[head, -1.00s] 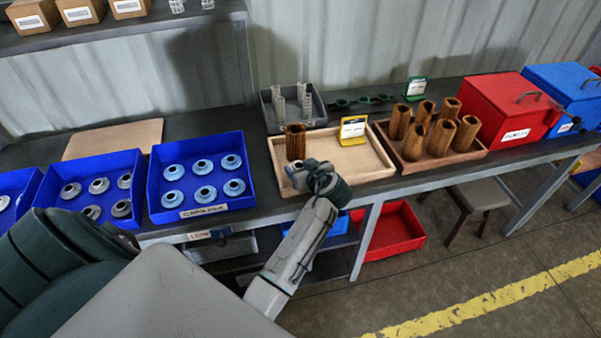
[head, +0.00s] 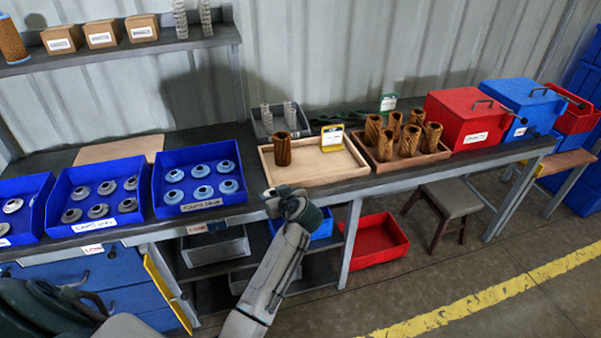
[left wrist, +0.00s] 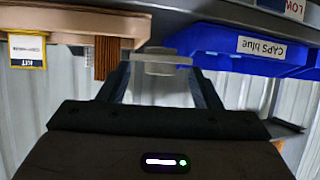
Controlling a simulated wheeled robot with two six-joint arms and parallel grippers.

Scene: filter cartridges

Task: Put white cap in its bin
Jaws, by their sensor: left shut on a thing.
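My left gripper (head: 275,203) is shut on a pale cap, which shows between the fingers in the left wrist view (left wrist: 160,60). It is at the table's front edge, between the blue-cap bin and the wooden tray. Three blue bins stand at the left: the right one (head: 205,207) is labelled "CAPS blue" and holds blue caps. The middle bin (head: 106,217) holds grey-looking caps. The leftmost bin (head: 25,232), cut off by the frame, holds pale caps; its label is unreadable. My right gripper is out of view.
A wooden tray (head: 330,170) holds one brown filter (head: 282,149) and a yellow sign. Another tray (head: 440,157) holds several filters. Red (head: 465,115) and blue (head: 525,100) lidded boxes stand farther right. A wooden board (head: 118,150) lies behind the bins; a shelf (head: 120,60) hangs above.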

